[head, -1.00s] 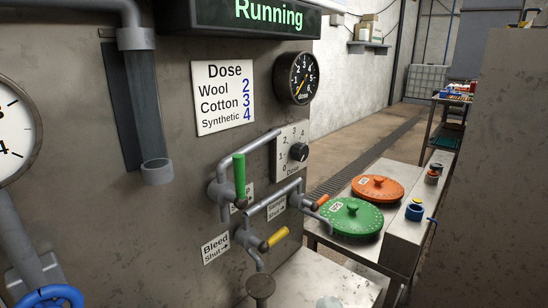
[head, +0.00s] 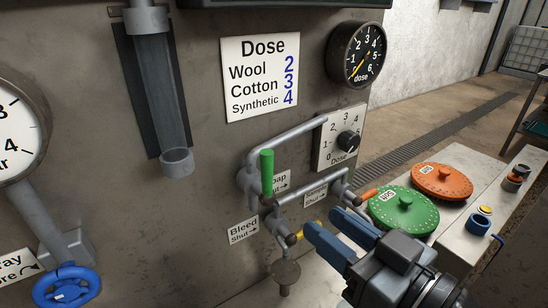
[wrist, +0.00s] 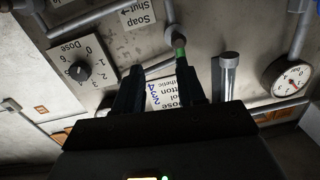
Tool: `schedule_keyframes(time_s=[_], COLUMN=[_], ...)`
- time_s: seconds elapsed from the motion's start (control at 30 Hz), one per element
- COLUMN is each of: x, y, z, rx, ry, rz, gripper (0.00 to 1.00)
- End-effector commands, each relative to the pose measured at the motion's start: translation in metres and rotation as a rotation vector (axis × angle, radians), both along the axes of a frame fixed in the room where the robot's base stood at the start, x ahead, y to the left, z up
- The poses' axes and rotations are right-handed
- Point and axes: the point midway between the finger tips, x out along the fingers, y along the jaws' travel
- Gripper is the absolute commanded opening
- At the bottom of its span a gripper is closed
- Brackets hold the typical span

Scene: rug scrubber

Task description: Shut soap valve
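The soap valve has a green lever (head: 267,172) that stands upright on a grey pipe fitting on the wall panel. Its "Soap Shut" label (head: 281,183) is partly hidden behind the lever, and its arrow points right. In the wrist view the label (wrist: 138,14) reads clearly, and the green lever (wrist: 180,52) shows just beyond the fingertip on the right. My gripper (head: 323,221) has blue fingers spread apart with nothing between them. It is below and to the right of the green lever in the head view, clear of it. The wrist view also shows my gripper (wrist: 160,66) open.
A dose knob (head: 348,141) and dose gauge (head: 357,55) are to the upper right. Green (head: 404,208) and orange (head: 442,182) discs lie on a bench at right.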

Motion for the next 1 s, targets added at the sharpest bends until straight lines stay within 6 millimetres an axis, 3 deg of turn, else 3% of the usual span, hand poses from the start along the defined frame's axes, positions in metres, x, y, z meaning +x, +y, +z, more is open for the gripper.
schedule_keyframes(time_s=[0.03,0.1,0.23,0.43,0.8,1.0], x=[0.006,0.010,0.012,0.022,0.060,0.067], y=[0.009,0.018,0.029,0.041,0.079,0.086], z=[0.019,0.034,0.051,0.057,0.056,0.055], rx=[-0.004,-0.009,-0.017,-0.022,-0.021,-0.021], ry=[-0.029,-0.053,-0.080,-0.088,-0.087,-0.087], rz=[0.039,0.084,0.136,0.155,0.151,0.150], gripper=[0.40,0.40,0.40,0.40,0.40,0.40])
